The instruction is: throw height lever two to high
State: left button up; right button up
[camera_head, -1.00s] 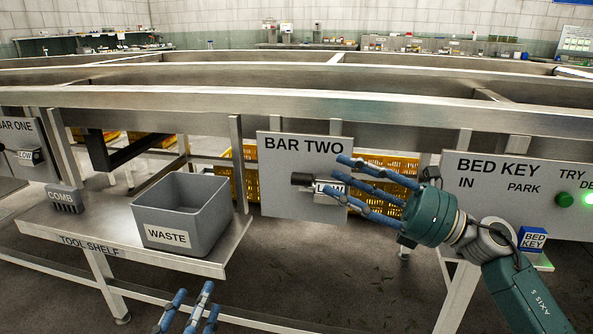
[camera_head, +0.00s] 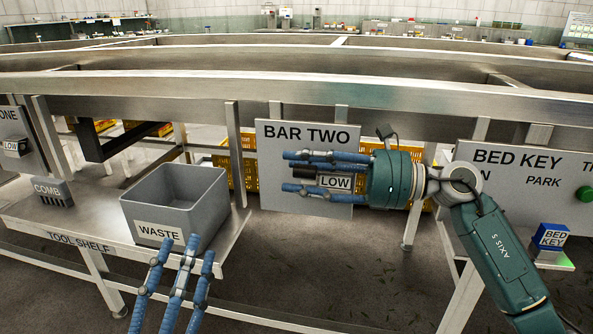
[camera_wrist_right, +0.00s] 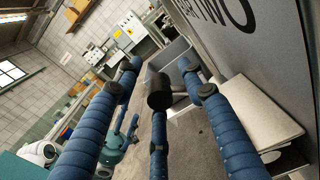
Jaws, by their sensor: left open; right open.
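Height lever two is on the grey BAR TWO panel (camera_head: 272,135). Its black knob (camera_head: 303,171) points left beside a white LOW label (camera_head: 335,182). My right gripper (camera_head: 291,172) comes in from the right with its blue fingers open above and below the knob. In the right wrist view the knob (camera_wrist_right: 159,92) lies between the spread fingers (camera_wrist_right: 158,75); I cannot tell whether any finger touches it. My left gripper (camera_head: 186,248) is open and empty at the bottom, in front of the tool shelf.
The grey WASTE bin (camera_head: 160,233) and a COMB block (camera_head: 53,191) stand on the tool shelf (camera_head: 85,240) at left. The BED KEY panel (camera_head: 505,180) and a blue block (camera_head: 550,237) are at right. A long metal rail (camera_head: 300,85) runs above.

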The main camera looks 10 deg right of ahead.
jog(key=shift+w+a, duration=0.15)
jog(key=shift+a, duration=0.25)
jog(key=shift+c, duration=0.5)
grip_shut()
